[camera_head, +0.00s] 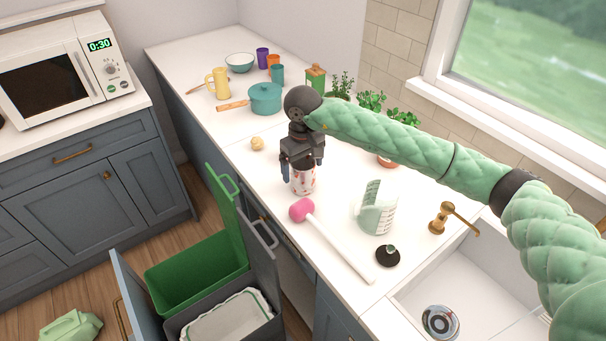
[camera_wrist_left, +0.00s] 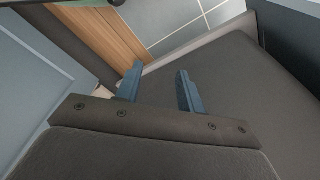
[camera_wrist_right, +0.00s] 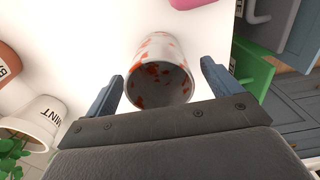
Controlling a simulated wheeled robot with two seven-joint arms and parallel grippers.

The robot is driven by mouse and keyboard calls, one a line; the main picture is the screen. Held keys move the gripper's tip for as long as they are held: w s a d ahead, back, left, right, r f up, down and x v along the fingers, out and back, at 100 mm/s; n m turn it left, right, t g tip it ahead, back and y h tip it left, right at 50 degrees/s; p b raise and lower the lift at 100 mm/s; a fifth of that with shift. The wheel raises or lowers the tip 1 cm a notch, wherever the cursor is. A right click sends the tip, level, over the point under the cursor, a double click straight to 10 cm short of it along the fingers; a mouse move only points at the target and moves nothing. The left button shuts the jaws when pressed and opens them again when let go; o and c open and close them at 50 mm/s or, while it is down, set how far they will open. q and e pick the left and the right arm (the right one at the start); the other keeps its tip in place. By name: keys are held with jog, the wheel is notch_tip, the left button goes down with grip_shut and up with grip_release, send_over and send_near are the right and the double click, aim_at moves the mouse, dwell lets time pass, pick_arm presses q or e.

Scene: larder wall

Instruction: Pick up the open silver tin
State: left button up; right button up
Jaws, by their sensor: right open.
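The open tin (camera_head: 303,183) stands on the white worktop below my right gripper (camera_head: 303,170). It is white outside with red-orange marks. In the right wrist view its open mouth faces the camera, and the grey inside of the tin (camera_wrist_right: 163,86) looks empty. My right gripper, also in the right wrist view (camera_wrist_right: 162,70), is open, with one blue finger on each side of the tin and a gap to each. My left gripper (camera_wrist_left: 160,70) shows only in the left wrist view; its fingers are apart with nothing between them, above a dark grey surface.
A pink-headed mallet (camera_head: 301,209), a clear measuring jug (camera_head: 376,208) and a black lid (camera_head: 388,256) lie close in front and right of the tin. A small round yellowish object (camera_head: 257,144) is left. Potted herbs (camera_head: 372,101) stand behind; an open bin drawer (camera_head: 200,268) is below.

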pick_arm(q)
jog(key=shift+s+a+f+p, duration=0.2)
jog(key=shift+a+f+p, duration=0.1)
jog(key=shift+f, duration=0.5)
jog(key=shift+s+a+f+p, duration=0.2)
jog(key=shift+s+f+p, duration=0.05)
jog(key=shift+f, duration=0.5)
jog(key=shift+s+a+f+p, duration=0.2)
jog(key=shift+a+f+p, duration=0.1)
jog(key=shift+f, duration=0.5)
pick_arm(e)
jog(key=shift+w+f, duration=0.1)
jog(key=shift+f, duration=1.6)
pick_arm(q)
jog(key=shift+s, duration=0.1)
pick_arm(e)
jog(key=c, duration=1.1)
